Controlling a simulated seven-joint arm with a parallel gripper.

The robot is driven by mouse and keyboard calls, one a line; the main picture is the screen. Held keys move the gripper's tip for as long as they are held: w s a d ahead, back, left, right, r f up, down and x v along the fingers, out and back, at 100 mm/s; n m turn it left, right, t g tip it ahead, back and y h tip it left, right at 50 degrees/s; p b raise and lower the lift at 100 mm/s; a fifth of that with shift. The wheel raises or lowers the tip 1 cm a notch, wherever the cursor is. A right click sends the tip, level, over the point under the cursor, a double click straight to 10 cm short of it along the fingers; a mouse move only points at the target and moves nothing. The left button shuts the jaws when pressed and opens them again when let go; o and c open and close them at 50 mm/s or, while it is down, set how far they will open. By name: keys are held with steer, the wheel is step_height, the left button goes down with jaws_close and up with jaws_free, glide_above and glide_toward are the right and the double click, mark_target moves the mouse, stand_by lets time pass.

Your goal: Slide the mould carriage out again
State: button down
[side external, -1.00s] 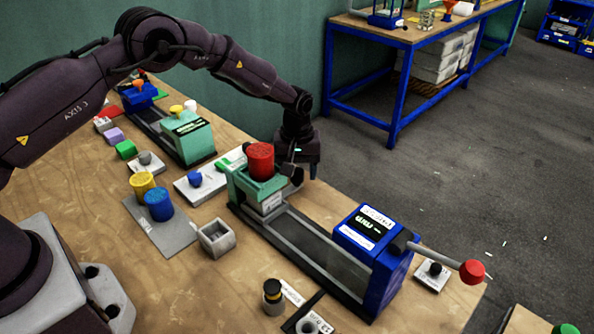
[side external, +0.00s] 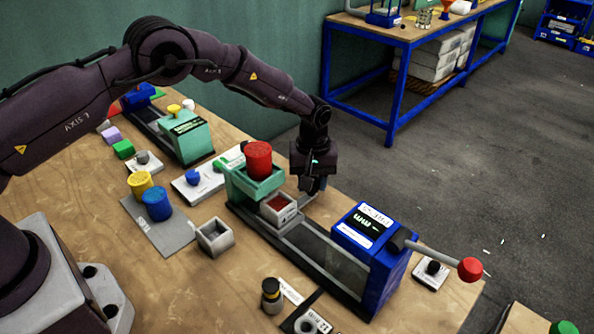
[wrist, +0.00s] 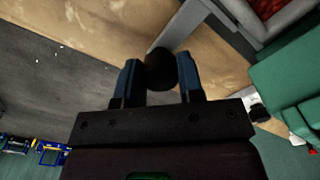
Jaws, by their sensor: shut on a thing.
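The mould carriage (side external: 279,208) is a pale grey open box with red material inside, sitting on the dark rail (side external: 318,254) just in front of the green station (side external: 254,184). In the wrist view the carriage (wrist: 241,26) shows at the top right, partly cut off. My gripper (side external: 313,187) is beside the carriage, on its far side. In the wrist view my gripper (wrist: 157,72) has its two blue fingers on either side of a dark round knob (wrist: 160,68), shut on it.
The blue press (side external: 372,250) with its red-knobbed lever (side external: 470,269) stands at the rail's right end. A red cylinder (side external: 258,159) tops the green station. A grey open box (side external: 215,237) and yellow and blue cylinders stand left. The rail between carriage and press is clear.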

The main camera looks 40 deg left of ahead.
steer(key=d, duration=0.7)
steer(key=c, duration=0.8)
jaws_free()
steer(key=shift+o, duration=0.2)
steer(key=shift+r, duration=0.15)
step_height(320, 180, up, 13)
